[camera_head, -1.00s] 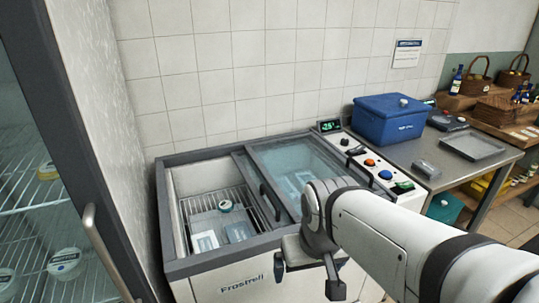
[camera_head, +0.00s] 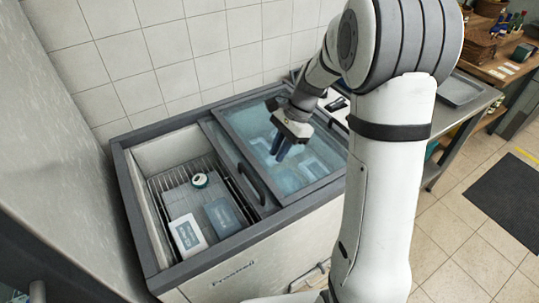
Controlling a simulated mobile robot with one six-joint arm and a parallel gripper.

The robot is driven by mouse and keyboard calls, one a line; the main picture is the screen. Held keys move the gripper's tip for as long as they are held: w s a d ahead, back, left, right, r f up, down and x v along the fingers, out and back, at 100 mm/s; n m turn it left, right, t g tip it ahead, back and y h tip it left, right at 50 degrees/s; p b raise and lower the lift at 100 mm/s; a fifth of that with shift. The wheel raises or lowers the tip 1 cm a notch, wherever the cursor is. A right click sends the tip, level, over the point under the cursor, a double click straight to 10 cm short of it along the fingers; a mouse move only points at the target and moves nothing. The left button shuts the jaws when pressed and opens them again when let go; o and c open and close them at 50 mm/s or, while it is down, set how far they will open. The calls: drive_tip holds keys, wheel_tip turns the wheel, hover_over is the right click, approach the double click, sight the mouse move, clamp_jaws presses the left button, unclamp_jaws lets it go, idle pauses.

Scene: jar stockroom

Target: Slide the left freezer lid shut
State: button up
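The chest freezer (camera_head: 222,270) stands against the tiled wall with its left half open. Glass in dark frames covers the right half (camera_head: 312,165). The left lid's grey frame edge (camera_head: 222,160) lies near the middle of the freezer, and the rest of that lid seems to lie with the right glass. A dark bar handle (camera_head: 252,184) runs along this edge. My gripper (camera_head: 281,152) is over the glass, to the right of the handle, with its dark fingers pointing down. It appears apart from the handle. The gap between the fingers is too small to judge.
The open half holds a wire basket (camera_head: 165,183) with a white tub (camera_head: 187,233), a blue tub (camera_head: 222,214) and a round jar (camera_head: 200,180). A steel table with a tray (camera_head: 458,90) stands to the right. A dark mat (camera_head: 508,195) lies on the floor.

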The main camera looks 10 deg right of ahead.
sight(265, 190)
drive_tip(key=shift+w+a+f, duration=0.15)
drive_tip(key=shift+w, duration=0.05)
drive_tip(key=shift+c, duration=0.6)
drive_tip(key=shift+s+a+f, duration=0.1)
drive_tip(key=shift+a+f, duration=0.1)
drive_tip(key=shift+f, duration=0.1)
drive_tip(key=shift+c, duration=0.8)
drive_tip(key=x, duration=0.9)
drive_tip(key=shift+s+d+p, duration=0.1)
drive_tip(key=shift+p, duration=0.2)
clamp_jaws()
